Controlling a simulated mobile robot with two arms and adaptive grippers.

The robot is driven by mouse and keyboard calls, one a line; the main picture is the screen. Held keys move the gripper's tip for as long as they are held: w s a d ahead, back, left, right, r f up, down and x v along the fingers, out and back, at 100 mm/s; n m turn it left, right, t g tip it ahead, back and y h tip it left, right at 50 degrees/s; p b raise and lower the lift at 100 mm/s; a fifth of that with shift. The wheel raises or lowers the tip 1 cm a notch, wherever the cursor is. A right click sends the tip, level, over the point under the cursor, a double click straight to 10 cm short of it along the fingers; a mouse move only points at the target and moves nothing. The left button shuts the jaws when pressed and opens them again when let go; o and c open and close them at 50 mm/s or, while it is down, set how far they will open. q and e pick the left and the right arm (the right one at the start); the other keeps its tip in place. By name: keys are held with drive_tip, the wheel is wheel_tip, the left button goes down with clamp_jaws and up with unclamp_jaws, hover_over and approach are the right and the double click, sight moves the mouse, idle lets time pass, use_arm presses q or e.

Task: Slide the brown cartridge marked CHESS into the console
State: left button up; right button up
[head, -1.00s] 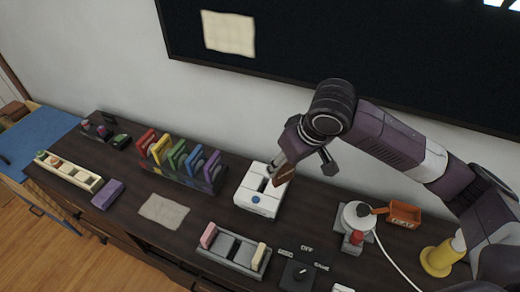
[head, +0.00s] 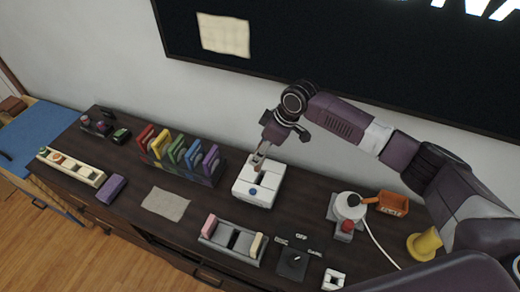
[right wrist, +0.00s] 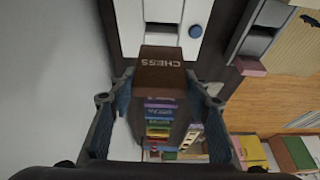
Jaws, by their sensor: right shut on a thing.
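My right gripper (head: 262,154) is shut on the brown cartridge (right wrist: 162,75), whose end marked CHESS faces up in the right wrist view between the two fingers (right wrist: 160,118). In the head view only a small brown part of the cartridge shows below the fingers, at the back of the console. The white console (head: 254,198) has a dark slot and a blue button; its white top also shows in the right wrist view (right wrist: 128,25). I cannot tell whether the cartridge touches the console. My left gripper is not in view.
A rack of coloured cartridges (head: 180,160) stands left of the console. A grey tray (head: 228,244) with pink and cream blocks is in front. A dial box (head: 291,264), a white round device (head: 348,206) and an orange box (head: 394,205) lie to the right.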

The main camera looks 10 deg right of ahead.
sight(262, 160)
drive_tip(key=shift+r+p, duration=0.15)
drive_tip(key=shift+p, duration=0.3)
drive_tip(key=shift+f+b, duration=1.55)
drive_tip(key=shift+f, duration=1.45)
drive_tip(key=shift+p, duration=0.9)
drive_tip(key=shift+f+b, duration=1.6)
drive_tip(key=shift+f, duration=1)
drive_tip(key=o, duration=1.2)
drive_tip(key=shift+d+r, duration=0.1)
